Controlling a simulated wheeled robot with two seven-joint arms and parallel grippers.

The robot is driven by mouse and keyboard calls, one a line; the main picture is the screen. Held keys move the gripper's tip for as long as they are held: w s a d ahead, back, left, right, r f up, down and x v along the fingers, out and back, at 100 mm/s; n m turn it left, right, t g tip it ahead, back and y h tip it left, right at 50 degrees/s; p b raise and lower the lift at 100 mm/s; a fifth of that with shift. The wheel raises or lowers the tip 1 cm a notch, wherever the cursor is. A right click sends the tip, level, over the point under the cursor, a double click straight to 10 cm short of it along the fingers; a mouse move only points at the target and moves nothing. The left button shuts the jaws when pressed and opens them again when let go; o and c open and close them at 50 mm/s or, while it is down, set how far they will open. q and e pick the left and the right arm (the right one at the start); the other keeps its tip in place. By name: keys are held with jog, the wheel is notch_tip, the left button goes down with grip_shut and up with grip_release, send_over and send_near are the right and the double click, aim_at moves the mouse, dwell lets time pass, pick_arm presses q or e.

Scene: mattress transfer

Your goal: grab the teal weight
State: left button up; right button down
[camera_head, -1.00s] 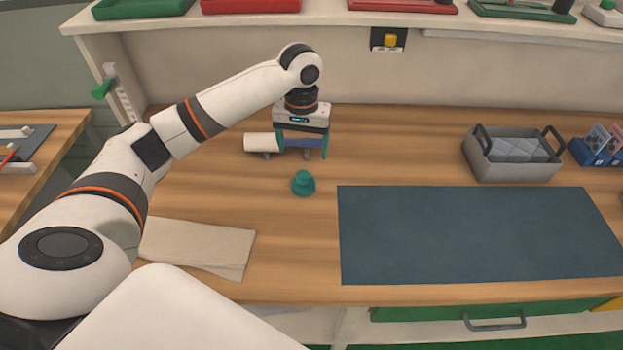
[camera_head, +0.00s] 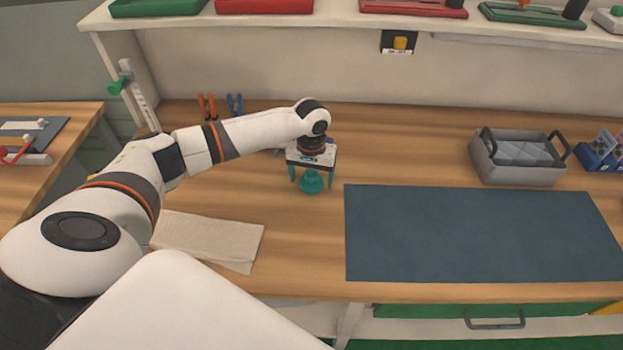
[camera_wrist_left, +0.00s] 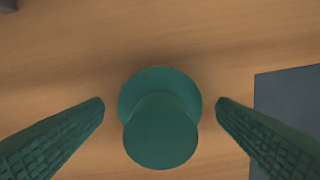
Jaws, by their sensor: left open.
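The teal weight (camera_head: 312,183) stands upright on the wooden bench, left of the dark blue mat. It has a wide round base and a round knob on top. My left gripper (camera_head: 312,178) is directly above it, pointing down, with its teal fingers open on either side. In the left wrist view the weight (camera_wrist_left: 160,120) sits between the two fingertips of the left gripper (camera_wrist_left: 160,108), with a gap on both sides. Nothing is held. My right gripper is not in view.
A dark blue mat (camera_head: 480,235) covers the bench to the right. A folded beige cloth (camera_head: 208,241) lies at the front left. A grey handled bin (camera_head: 518,160) stands at the back right. Pliers (camera_head: 235,106) with blue handles are at the back left, behind my arm.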

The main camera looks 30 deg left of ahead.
pick_arm(q)
jog(key=shift+r, duration=0.1)
jog(key=c, duration=1.4)
